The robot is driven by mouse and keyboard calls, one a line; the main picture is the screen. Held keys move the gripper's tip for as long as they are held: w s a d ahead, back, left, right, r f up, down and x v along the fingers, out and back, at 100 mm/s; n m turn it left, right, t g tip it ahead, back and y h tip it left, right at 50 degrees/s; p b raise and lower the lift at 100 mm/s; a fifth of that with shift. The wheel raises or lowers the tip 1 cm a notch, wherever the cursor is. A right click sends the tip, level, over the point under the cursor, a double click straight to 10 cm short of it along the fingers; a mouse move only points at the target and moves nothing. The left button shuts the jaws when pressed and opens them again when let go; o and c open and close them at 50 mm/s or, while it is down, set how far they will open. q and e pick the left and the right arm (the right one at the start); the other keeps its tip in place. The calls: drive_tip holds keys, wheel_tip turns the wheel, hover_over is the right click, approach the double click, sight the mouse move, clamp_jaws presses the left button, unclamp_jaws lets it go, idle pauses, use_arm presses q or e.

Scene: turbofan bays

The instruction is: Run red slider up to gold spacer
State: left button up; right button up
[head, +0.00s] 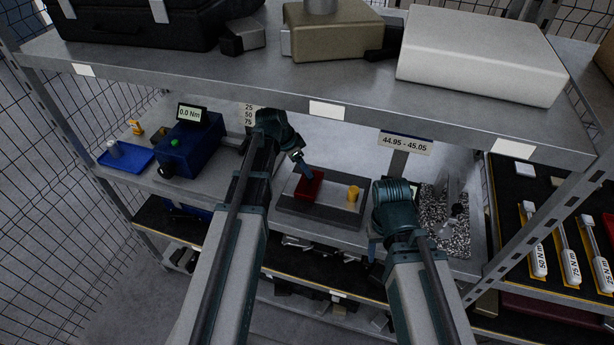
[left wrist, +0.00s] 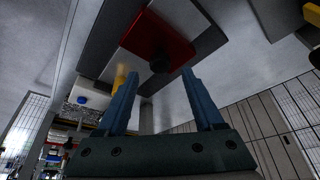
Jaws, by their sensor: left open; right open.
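The red slider (head: 311,188) is a red block on a grey plate (head: 322,211) on the middle shelf. The gold spacer (head: 353,193) is a small yellow cylinder standing to its right on the same plate, with a gap between them. My left gripper (head: 306,171) is open at the slider's upper side; the head view does not show whether it touches. In the left wrist view the slider (left wrist: 152,38) lies just beyond the open fingertips (left wrist: 160,74), and the spacer (left wrist: 120,76) shows beside one finger. My right gripper (head: 374,250) is open and empty, low in front of the shelf, partly hidden by its wrist.
The upper shelf (head: 300,85) with cases and a white box (head: 480,52) overhangs the work. A blue box with a display (head: 192,145) and a blue tray (head: 125,158) stand left.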

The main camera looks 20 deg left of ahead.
sight(309, 181)
use_arm(q)
drive_tip(key=b+x, duration=0.3)
drive_tip(key=x, duration=0.1)
